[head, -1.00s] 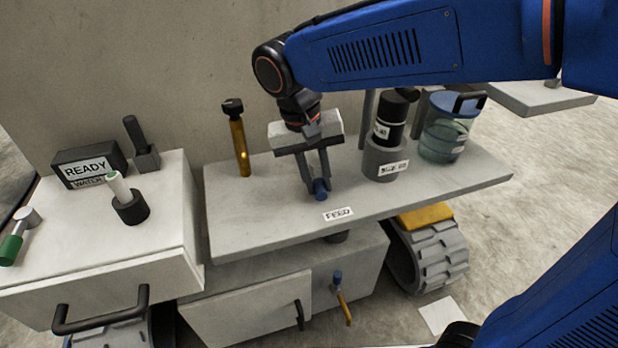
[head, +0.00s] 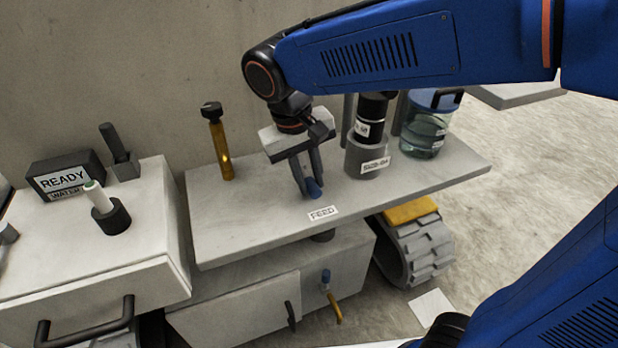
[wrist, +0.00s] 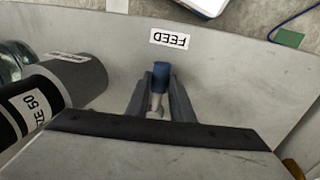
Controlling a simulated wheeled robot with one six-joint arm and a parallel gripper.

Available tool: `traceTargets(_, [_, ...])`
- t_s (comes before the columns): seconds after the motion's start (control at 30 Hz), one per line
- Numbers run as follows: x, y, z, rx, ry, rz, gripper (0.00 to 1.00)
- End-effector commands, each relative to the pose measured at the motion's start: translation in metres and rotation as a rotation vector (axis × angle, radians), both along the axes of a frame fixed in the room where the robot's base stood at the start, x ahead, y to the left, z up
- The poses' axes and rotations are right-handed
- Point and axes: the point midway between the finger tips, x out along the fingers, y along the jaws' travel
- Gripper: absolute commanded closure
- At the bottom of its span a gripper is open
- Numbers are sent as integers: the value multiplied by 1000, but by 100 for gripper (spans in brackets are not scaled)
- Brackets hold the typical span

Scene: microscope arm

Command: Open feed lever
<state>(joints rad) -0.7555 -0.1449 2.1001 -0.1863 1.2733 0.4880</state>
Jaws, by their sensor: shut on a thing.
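The feed lever (wrist: 161,76) has a blue grip on a pale metal stem and stands on the grey shelf behind the FEED label. Its blue end also shows in the head view (head: 314,188). My gripper (head: 309,186) points down over the shelf, with its two dark fingers shut on the lever's blue grip, one on each side. In the wrist view my gripper (wrist: 160,92) has the lever between its fingertips. The FEED label (head: 322,213) lies just in front. The lever's base is mostly hidden by my gripper.
A grey holder with a black cylinder (head: 369,130) stands close to the right of my gripper, with a blue-lidded jar (head: 425,135) beyond. A brass post with a black knob (head: 221,150) stands to the left. A READY sign box (head: 64,176) sits on the left cabinet.

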Motion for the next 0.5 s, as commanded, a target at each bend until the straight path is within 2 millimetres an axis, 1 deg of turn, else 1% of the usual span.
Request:
traceTargets(0.03, [1, 0, 1, -1, -3, 0, 74])
traceTargets(0.1, [1, 0, 1, -1, -3, 0, 61])
traceTargets(0.37, [0, 0, 0, -1, -1, 0, 61])
traceTargets(0.5, [0, 1, 6, 1, -2, 0, 61])
